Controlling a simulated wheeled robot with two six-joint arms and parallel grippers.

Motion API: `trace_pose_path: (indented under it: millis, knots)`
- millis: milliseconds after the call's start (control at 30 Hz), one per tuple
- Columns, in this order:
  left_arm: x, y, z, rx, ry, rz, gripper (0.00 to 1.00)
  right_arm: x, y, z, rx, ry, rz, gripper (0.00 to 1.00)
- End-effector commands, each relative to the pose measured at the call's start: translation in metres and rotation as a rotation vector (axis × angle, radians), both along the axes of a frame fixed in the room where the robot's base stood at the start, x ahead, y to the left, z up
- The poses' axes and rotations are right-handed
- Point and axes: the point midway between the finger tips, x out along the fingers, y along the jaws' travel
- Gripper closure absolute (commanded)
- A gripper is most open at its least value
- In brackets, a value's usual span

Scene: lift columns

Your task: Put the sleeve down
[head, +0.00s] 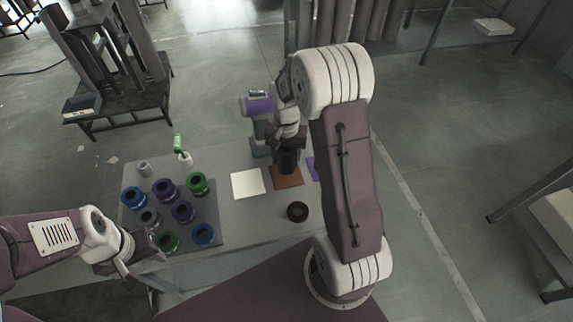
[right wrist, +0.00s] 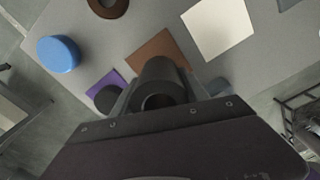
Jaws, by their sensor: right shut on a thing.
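A dark grey, hollow cylindrical sleeve (right wrist: 162,82) is held in my right gripper (right wrist: 165,100), its round opening toward the wrist camera. In the head view the sleeve (head: 288,162) is upright below my right gripper (head: 288,142), at the brown square mat (head: 287,180). The brown mat also shows beyond the sleeve in the right wrist view (right wrist: 150,50). I cannot tell whether the sleeve's lower end touches the mat. My left gripper (head: 124,264) is at the table's front left corner, away from the sleeve; its fingers are too unclear to judge.
A cream square mat (head: 248,184) lies left of the brown one, a purple mat (head: 311,166) right. A dark brown ring (head: 297,212) lies in front. A grey tray (head: 213,222) with several coloured spools stands left. A blue round thing (right wrist: 58,54) shows in the wrist view.

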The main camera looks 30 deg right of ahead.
Motion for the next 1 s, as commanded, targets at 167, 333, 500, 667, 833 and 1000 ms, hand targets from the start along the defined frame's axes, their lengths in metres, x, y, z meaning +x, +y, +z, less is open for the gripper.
trace_pose_path:
  millis: [167, 333, 500, 667, 833, 1000]
  knots:
    - [0.0, 0.0, -0.002, 0.0, 0.0, 0.0, 0.64, -0.001, 0.0, -0.031, 0.001, 0.004, 0.0, 0.96]
    - [0.0, 0.0, -0.002, 0.0, 0.0, 0.0, 0.64, -0.001, 0.0, -0.037, 0.001, 0.001, 0.0, 0.96]
    - [0.0, 0.0, -0.003, 0.0, 0.0, 0.0, 0.64, -0.001, 0.0, -0.037, 0.001, 0.001, 0.0, 0.96]
    - [0.0, 0.0, -0.004, 0.0, 0.0, 0.0, 0.64, -0.001, 0.0, -0.04, 0.0, 0.002, 0.0, 0.37]
    - [0.0, 0.0, -0.004, 0.0, 0.0, 0.0, 0.64, -0.001, 0.0, -0.04, 0.0, 0.002, 0.0, 0.26]
    - [0.0, 0.0, -0.003, 0.0, 0.0, 0.0, 0.64, -0.001, 0.0, -0.039, 0.0, 0.002, 0.0, 0.26]
